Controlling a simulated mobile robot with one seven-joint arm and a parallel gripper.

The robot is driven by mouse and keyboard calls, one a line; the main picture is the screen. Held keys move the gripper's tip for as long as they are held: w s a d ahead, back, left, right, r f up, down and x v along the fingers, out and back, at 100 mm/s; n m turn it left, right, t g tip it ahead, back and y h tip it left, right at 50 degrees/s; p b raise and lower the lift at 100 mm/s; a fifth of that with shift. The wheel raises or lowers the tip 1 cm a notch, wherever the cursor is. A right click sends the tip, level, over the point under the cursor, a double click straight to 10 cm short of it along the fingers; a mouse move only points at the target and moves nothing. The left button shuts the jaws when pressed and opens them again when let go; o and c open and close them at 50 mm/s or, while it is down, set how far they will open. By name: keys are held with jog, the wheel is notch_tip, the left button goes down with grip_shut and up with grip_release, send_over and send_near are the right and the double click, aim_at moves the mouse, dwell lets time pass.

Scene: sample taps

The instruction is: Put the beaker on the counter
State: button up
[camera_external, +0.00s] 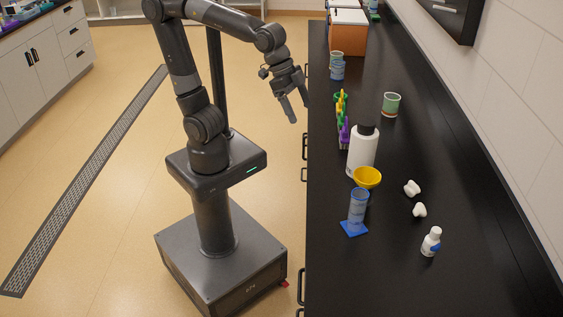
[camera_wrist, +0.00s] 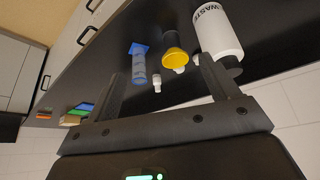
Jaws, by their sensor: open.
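My gripper (camera_external: 297,106) is open and empty, pointing down near the left edge of the black counter (camera_external: 450,170). Its two fingers also show apart in the wrist view (camera_wrist: 161,67). A clear beaker with green contents or tint (camera_external: 390,105) stands upright on the counter, right of the gripper and apart from it. Another beaker-like vessel, blue below (camera_external: 337,71) and greenish above (camera_external: 337,56), stands farther back; I cannot tell whether these are two vessels. Neither is clearly visible in the wrist view.
A white waste bottle (camera_external: 362,152), yellow funnel (camera_external: 367,177), blue-based cylinder (camera_external: 357,212) and rack of coloured tubes (camera_external: 343,122) line the counter's left side. A small white bottle (camera_external: 431,242) and two white pieces (camera_external: 412,188) stand nearer. An orange box (camera_external: 347,35) is behind. The counter's right side is clear.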

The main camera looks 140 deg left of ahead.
jog(key=s+d+f+m+h, duration=0.1)
jog(key=s+d+f+m, duration=0.3)
jog(key=s+d, duration=0.7)
jog(key=shift+d+f+h, duration=0.4)
jog(key=shift+d+f, duration=0.1)
jog(key=shift+f, duration=0.2)
jog(key=shift+o, duration=0.2)
